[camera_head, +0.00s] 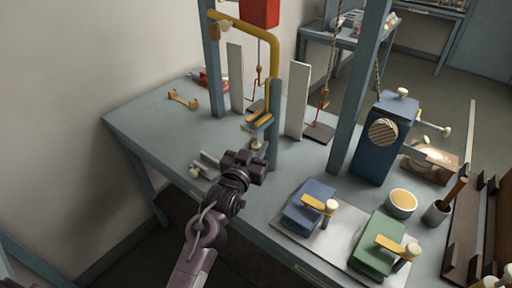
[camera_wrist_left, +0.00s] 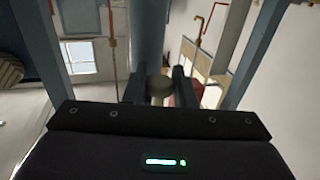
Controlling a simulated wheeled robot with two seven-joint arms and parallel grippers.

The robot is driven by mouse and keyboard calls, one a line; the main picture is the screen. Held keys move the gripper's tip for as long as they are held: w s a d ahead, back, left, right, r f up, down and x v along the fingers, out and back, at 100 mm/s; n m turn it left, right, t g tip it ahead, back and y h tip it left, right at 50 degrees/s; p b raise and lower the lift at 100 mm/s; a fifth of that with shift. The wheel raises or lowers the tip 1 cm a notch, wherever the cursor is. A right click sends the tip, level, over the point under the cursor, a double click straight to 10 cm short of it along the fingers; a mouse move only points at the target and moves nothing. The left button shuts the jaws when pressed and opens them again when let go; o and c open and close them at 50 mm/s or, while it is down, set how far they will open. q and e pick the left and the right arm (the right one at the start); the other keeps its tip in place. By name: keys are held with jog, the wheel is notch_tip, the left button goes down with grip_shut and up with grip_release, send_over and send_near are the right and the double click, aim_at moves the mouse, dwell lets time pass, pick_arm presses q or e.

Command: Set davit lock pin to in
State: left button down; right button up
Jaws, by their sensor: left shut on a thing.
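The davit is a yellow bent arm (camera_head: 272,55) on a blue-grey post (camera_head: 272,130) that stands on the bench. The lock pin's pale round knob (camera_head: 257,144) shows low on the near side of the post. My left gripper (camera_head: 254,150) reaches up to it from the front and is shut on the knob. In the left wrist view the knob (camera_wrist_left: 159,87) sits between the two dark fingers, with the post (camera_wrist_left: 147,40) right behind it. The pin's shaft is hidden, so how deep it sits cannot be told. My right gripper is not in view.
A blue box (camera_head: 385,140), a blue block (camera_head: 309,205) and a green block (camera_head: 378,245) stand at the right. A red block (camera_head: 259,12) hangs above. A tall blue-grey upright (camera_head: 358,90) stands right of the davit.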

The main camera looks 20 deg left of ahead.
pick_arm(q)
jog(key=shift+r+p, duration=0.5)
jog(key=shift+r, duration=0.4)
jog(key=shift+f, duration=0.1)
jog(key=c, duration=1.2)
grip_release()
jog(key=shift+c, duration=0.2)
jog(key=s+b, duration=0.2)
jog(key=s, duration=0.6)
jog(key=shift+a, duration=0.35)
jog(key=shift+f, duration=0.1)
